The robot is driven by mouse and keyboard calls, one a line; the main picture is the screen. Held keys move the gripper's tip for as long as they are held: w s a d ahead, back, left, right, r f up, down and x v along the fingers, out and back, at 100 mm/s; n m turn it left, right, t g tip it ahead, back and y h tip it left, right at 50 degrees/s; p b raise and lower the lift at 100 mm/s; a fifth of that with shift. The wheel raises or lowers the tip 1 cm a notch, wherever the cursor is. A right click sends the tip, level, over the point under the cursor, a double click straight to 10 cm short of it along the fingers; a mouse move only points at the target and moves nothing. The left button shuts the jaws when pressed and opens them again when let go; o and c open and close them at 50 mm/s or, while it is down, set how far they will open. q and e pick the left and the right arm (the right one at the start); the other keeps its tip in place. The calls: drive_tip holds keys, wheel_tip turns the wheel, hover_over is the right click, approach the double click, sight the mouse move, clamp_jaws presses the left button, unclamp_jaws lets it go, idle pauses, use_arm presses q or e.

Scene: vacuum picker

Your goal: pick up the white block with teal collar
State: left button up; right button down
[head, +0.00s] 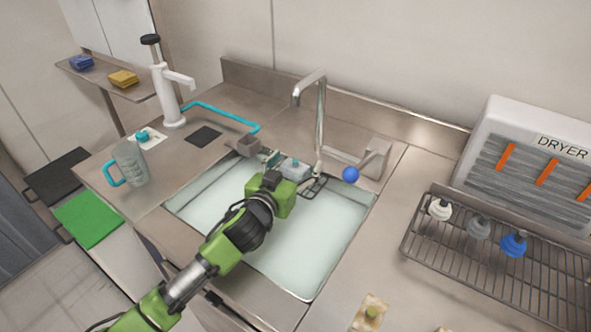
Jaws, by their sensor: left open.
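A pale, whitish block with a teal-blue part on top (294,168) is at the back of the sink, just beyond my left gripper. It looks like the white block with teal collar, but it is small and partly covered by the gripper. My left gripper (272,178) reaches over the sink from the lower left. It is open; its fingertips are hard to make out, and I cannot tell whether they touch the block. My right gripper is not in view.
The sink (318,262) holds pale water. A faucet (320,120) rises behind it, with a blue ball (350,174) to its right. A white stand (166,98) with a teal hose and a jug (131,165) are left. A wire rack (480,262) and dryer (530,165) are right.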

use_arm(q)
drive_tip(key=shift+w, duration=0.1)
drive_tip(key=c, duration=1.2)
drive_tip(key=shift+c, duration=0.2)
